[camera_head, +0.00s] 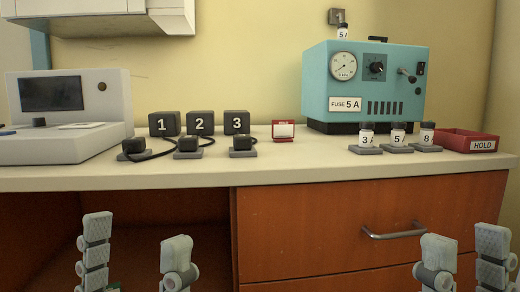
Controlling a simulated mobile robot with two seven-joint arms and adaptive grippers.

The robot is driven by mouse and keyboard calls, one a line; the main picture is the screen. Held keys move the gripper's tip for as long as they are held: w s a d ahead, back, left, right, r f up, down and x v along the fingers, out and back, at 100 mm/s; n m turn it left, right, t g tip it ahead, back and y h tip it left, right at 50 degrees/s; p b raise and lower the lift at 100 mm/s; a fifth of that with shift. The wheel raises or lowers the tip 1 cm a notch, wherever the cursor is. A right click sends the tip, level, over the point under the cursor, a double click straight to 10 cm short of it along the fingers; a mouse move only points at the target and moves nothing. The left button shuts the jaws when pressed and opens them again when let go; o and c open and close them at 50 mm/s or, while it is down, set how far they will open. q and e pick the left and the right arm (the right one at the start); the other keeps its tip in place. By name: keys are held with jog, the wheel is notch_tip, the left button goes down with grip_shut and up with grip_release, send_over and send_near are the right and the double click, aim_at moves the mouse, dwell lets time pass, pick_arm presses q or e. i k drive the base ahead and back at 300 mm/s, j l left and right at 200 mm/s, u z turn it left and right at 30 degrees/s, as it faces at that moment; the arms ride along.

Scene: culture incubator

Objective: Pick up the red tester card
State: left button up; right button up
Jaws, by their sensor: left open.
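The red tester card (283,131) appears to be the small red-framed piece with a white face, standing upright on the counter near its middle. Its small lettering is too blurred to read. My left gripper (136,252) is at the bottom left, in front of and below the counter edge, with its fingers apart and nothing between them. My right gripper (465,260) is at the bottom right in front of the drawers, fingers apart and empty. Both are well away from the card.
Black blocks (200,123) numbered 1, 2, 3 stand left of the card, with plugs and a cable in front. A white device (50,140) is far left. A teal fuse box (340,75), labelled fuses (397,138) and a red HOLD tray (455,142) are right.

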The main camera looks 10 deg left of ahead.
aim_at(283, 131)
jog(key=i+l, duration=0.1)
jog(key=l, duration=1.2)
jog(key=i+l, duration=0.15)
jog(key=l, duration=0.5)
